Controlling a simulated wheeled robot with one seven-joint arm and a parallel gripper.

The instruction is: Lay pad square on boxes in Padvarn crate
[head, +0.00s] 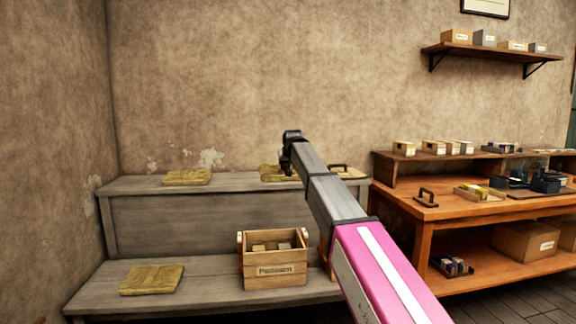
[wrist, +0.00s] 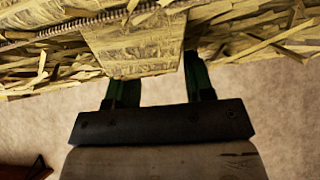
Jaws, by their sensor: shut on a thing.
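My gripper (head: 287,168) is over the upper step of the grey bench, at a yellow straw pad (head: 271,173) that it partly hides. In the wrist view, the green fingers of my gripper (wrist: 158,76) are shut on a flat, straw-textured block in the middle of the pad (wrist: 135,42). I cannot tell whether the pad is resting on the step or just clear of it. The wooden crate labelled Padvarn (head: 275,283) stands on the lower step, below my gripper, with several small boxes (head: 270,246) inside. Its top is open, with no pad over the boxes.
Another straw pad (head: 187,177) lies on the upper step at left, and one (head: 151,279) lies on the lower step, left of the crate. A wooden workbench (head: 410,205) with boxes and tools stands at right. A wall shelf (head: 490,50) hangs above it.

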